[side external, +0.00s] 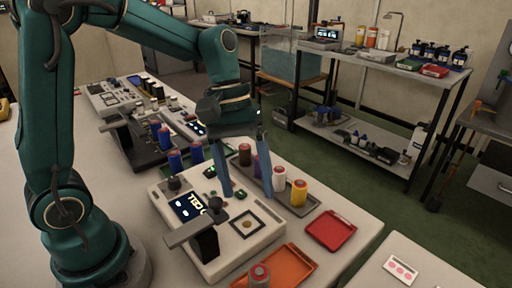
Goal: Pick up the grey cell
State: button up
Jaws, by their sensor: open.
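The grey cell (260,276) is a short cylinder with a reddish top at the bottom edge of the side view. It stands upright at the orange tray; I cannot tell whether it is inside the tray or just in front. Its lower end is cut off by the frame. My gripper (248,194) points down with two blue fingers spread apart and nothing between them. It hangs above the far part of the white device, well behind and above the grey cell.
The orange tray (292,262) and red tray (330,230) lie right of the white device (264,238), which has a raised lever. A grey rack behind holds brown, purple, white (279,180) and yellow (298,193) cells. Blue cells (175,161) stand further left.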

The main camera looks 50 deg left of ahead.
aim_at(258, 265)
jog(key=f+n, duration=0.1)
jog(key=w+d+f+n+g+h, duration=0.1)
jog(key=f, duration=0.1)
jog(key=w+f+g+h, duration=0.1)
jog(key=shift+w+d+f+n, duration=0.2)
jog(key=shift+w+f+n, duration=0.05)
jog(key=shift+f+n, duration=0.15)
jog(key=s+d+f+g+h, duration=0.1)
jog(key=g+h, duration=0.1)
jog(key=s+d+f+n+g+h, duration=0.1)
jog(key=s+f+g+h, duration=0.1)
jog(key=shift+s+d+f+n, duration=0.15)
jog(key=shift+n, duration=0.15)
jog(key=shift+s+d+f+g+h, duration=0.1)
jog(key=shift+s+d+g+h, duration=0.35)
jog(key=shift+g+h, duration=0.2)
jog(key=shift+x, duration=2.4)
jog(key=shift+c, duration=0.4)
grip_shut()
